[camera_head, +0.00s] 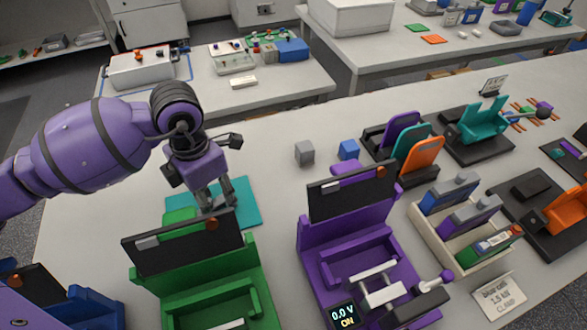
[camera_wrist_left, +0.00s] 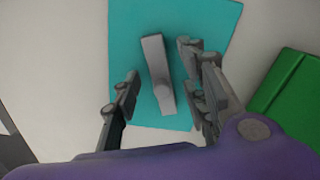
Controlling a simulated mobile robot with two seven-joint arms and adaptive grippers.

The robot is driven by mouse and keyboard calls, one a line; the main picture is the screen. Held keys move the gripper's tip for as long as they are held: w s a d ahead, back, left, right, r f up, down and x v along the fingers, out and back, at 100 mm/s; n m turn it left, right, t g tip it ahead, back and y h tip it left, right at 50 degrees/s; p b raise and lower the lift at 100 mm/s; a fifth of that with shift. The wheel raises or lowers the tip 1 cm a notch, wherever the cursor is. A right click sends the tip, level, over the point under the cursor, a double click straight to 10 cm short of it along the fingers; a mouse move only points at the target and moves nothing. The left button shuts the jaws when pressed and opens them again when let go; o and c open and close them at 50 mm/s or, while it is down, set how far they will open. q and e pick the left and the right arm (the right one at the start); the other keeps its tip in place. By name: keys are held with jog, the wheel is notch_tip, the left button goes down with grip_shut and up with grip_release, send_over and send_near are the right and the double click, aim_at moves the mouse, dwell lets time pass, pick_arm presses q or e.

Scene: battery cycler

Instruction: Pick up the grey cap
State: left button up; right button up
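A grey elongated piece, which looks like the grey cap (camera_wrist_left: 158,75), lies on a teal mat (camera_wrist_left: 212,20) in the left wrist view. My left gripper (camera_wrist_left: 162,88) is open, with one finger on each side of the grey piece. A visible gap separates it from each finger, and I cannot tell the height between them. In the head view my left gripper (camera_head: 215,200) points down over the teal mat (camera_head: 250,203), behind the green cycler station (camera_head: 210,280). The grey piece cannot be made out there. My right gripper is not in view.
The green station's dark panel (camera_head: 182,243) stands close in front of my left gripper. A purple station (camera_head: 330,240) is to the right. A grey cube (camera_head: 305,153) and a blue cube (camera_head: 348,150) sit farther back. The table left of the mat is clear.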

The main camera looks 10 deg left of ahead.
pick_arm(q)
jog(key=shift+f, duration=0.25)
jog(key=c, duration=0.9)
jog(key=shift+c, duration=0.2)
